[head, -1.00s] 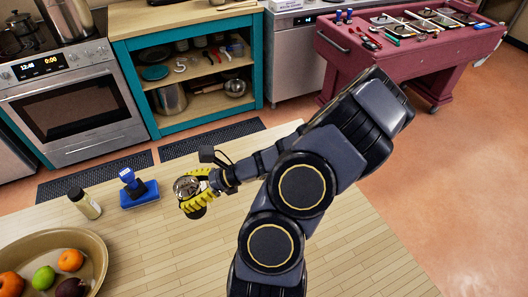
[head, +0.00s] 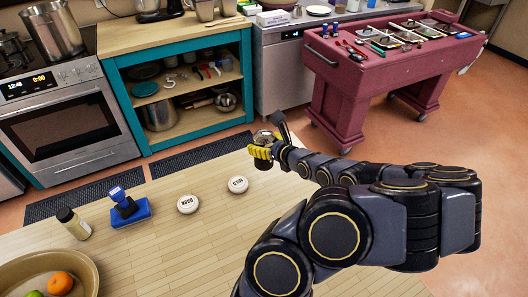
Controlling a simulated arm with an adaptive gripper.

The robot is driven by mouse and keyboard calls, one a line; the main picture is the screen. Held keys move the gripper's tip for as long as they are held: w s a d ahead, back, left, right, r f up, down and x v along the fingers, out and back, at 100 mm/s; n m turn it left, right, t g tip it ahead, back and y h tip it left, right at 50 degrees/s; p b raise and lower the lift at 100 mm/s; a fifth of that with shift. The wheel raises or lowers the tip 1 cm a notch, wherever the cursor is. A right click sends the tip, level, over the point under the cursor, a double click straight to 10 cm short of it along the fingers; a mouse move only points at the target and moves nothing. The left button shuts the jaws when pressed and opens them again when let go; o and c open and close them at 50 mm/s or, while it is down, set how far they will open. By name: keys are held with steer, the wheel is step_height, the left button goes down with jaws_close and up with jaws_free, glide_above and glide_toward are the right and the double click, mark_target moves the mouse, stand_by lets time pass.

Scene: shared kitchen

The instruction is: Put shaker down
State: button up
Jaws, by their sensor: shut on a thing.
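My gripper (head: 262,148), with yellow fingers, is at the far edge of the wooden counter in the head view. It is shut on a silvery, rounded object, which looks like the shaker (head: 265,136).
The wooden counter (head: 160,252) holds white discs marked "DARK" (head: 188,204) and "MILD" (head: 238,184). A blue stamp on its pad (head: 128,210), a dark-capped bottle (head: 74,224) and a fruit bowl (head: 88,262) stand left. The counter's middle is clear.

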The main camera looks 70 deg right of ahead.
steer(key=shift+w+d+f, duration=0.65)
steer(key=shift+d+f, duration=1.35)
steer(key=shift+f, duration=0.05)
steer(key=shift+w+d+f, duration=0.65)
steer(key=shift+d+f, duration=1.35)
steer(key=shift+f, duration=0.05)
steer(key=shift+w+d+f, duration=0.65)
steer(key=shift+d+f, duration=1.35)
steer(key=shift+f, duration=0.05)
steer(key=shift+f, duration=0.1)
steer(key=o, duration=1.1)
steer(key=shift+f, duration=0.1)
